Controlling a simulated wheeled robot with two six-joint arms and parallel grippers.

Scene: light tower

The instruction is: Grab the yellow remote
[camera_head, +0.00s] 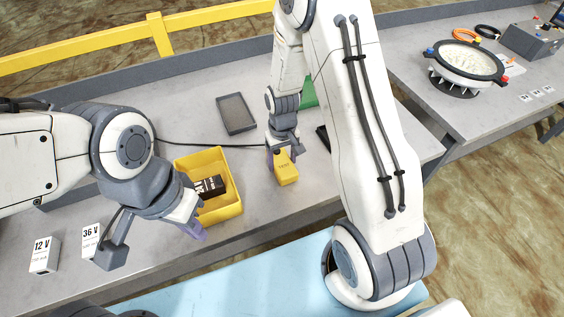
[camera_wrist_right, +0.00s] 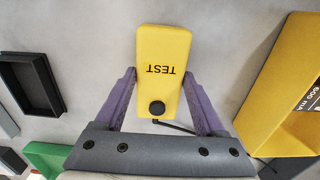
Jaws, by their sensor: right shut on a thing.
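The yellow remote (camera_head: 287,174), marked TEST, is between the fingers of my right gripper (camera_head: 283,156) at the middle of the grey table. In the right wrist view the remote (camera_wrist_right: 163,48) sits between the two purple fingers, which press on its sides. A dark round knob and a black cable show at its near end. Whether it still touches the table is hard to tell.
The yellow bin (camera_head: 235,205) holds a dark box (camera_head: 210,187). White boxes marked 12 V (camera_head: 45,256) and 36 V (camera_head: 90,240) stand at the left front. An empty dark tray (camera_head: 236,113) lies behind. A green container (camera_wrist_right: 47,157) shows in the wrist view.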

